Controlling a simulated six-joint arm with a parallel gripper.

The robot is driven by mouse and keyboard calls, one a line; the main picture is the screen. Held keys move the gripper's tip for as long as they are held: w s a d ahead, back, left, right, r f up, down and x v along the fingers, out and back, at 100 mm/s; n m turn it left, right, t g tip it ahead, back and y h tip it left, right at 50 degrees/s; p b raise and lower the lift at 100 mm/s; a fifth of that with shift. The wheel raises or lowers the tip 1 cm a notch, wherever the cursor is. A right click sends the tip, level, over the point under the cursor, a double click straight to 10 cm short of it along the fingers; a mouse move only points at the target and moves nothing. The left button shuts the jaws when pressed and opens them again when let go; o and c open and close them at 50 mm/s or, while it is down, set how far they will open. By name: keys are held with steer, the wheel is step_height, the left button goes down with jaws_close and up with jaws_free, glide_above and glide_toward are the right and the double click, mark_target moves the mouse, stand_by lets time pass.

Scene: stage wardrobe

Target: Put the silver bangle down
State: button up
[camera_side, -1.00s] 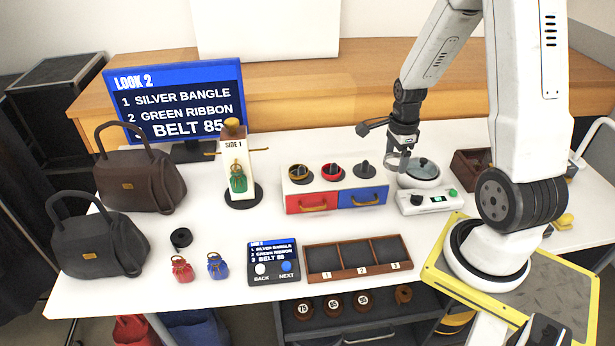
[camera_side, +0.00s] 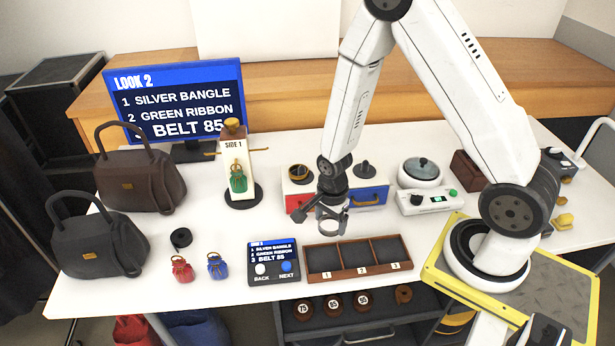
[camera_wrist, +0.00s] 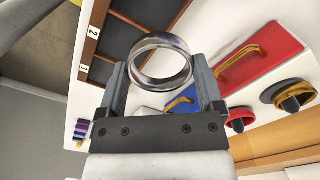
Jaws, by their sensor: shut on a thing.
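The silver bangle (camera_wrist: 160,62) is a shiny ring held between the two fingers of my gripper (camera_wrist: 164,85) in the wrist view. In the side view my gripper (camera_side: 331,212) is shut on the bangle (camera_side: 333,228), above the table just behind the wooden tray (camera_side: 335,275). The tray has three dark compartments, labelled 1, 2 and 3, and all look empty. The screen (camera_side: 178,103) reads LOOK 2, with silver bangle first, green ribbon second and belt 85 third.
Behind my gripper stands a box with red and blue drawers (camera_side: 366,196) and ring posts on top. A button console (camera_side: 273,262) is left of the tray. A stand marked SIDE 1 (camera_side: 233,170) and handbags (camera_side: 142,182) are further left. A round-topped device (camera_side: 420,172) is right.

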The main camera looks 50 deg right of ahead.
mark_target(324, 231)
steer(key=shift+s+a+f+n, duration=0.1)
steer(key=shift+a+f+n, duration=0.25)
steer(key=shift+a, duration=0.4)
steer(key=shift+s+a+f+n, duration=0.15)
steer(key=shift+a+f, duration=0.3)
steer(key=shift+a, duration=0.3)
steer(key=shift+f, duration=2.2)
steer(key=shift+f, duration=1.8)
steer(key=shift+f, duration=0.15)
steer(key=o, duration=1.1)
steer(key=shift+r, duration=0.2)
